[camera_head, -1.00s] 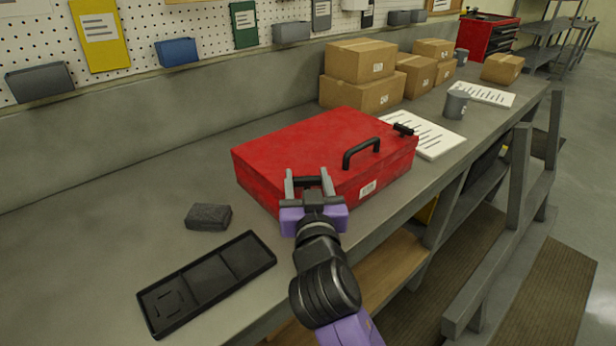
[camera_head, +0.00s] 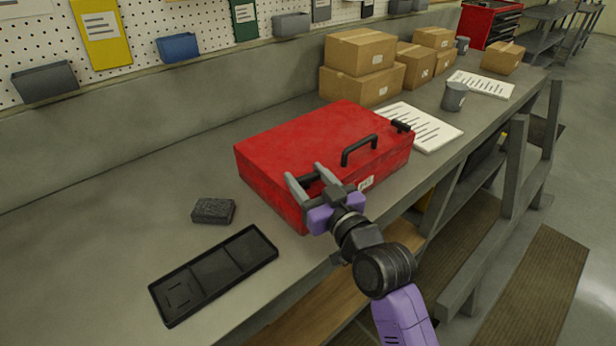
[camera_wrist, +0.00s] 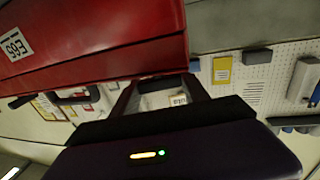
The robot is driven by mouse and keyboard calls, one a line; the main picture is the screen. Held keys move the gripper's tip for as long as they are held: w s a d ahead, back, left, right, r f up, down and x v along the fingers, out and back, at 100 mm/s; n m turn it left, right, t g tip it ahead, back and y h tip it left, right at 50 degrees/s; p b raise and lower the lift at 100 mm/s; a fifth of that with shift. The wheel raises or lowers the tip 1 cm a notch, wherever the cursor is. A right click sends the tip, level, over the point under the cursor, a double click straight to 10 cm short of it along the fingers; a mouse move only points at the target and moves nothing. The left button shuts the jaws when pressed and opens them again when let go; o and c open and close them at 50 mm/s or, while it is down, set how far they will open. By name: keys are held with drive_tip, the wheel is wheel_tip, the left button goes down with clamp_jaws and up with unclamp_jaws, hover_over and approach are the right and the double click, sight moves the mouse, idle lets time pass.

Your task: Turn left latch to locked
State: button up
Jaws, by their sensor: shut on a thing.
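The red case (camera_head: 310,137) lies shut on the workbench, with a black carry handle (camera_head: 358,149) on its front edge. The right latch (camera_head: 401,126) is a black piece near the right end of the front edge. My gripper (camera_head: 306,178) is at the left end of that edge, its two grey fingers on either side of the left latch (camera_head: 309,180), gripping it. The fingers mostly hide the latch, so its angle is unclear. In the wrist view, the red case (camera_wrist: 100,25) fills the upper left, with the fingers (camera_wrist: 160,95) beside it.
A black divided tray (camera_head: 215,273) and a dark grey block (camera_head: 213,210) lie left of the case. Papers (camera_head: 425,130), cardboard boxes (camera_head: 360,70) and a grey mug (camera_head: 454,96) stand beyond it. The bench's front edge runs below my gripper.

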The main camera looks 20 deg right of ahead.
drive_tip(key=shift+d+f+n+y+b, duration=0.1)
drive_tip(key=shift+f+n+y+b, duration=0.2)
drive_tip(key=shift+n+y+b, duration=1.05)
drive_tip(key=shift+r+g+y+b, duration=0.15)
drive_tip(key=shift+g+y+b, duration=0.45)
drive_tip(key=shift+b, duration=0.95)
drive_tip(key=o, duration=1.4)
drive_tip(key=shift+r, duration=0.1)
drive_tip(key=b+v, duration=0.1)
drive_tip(key=v, duration=0.6)
drive_tip(key=shift+s, duration=0.45)
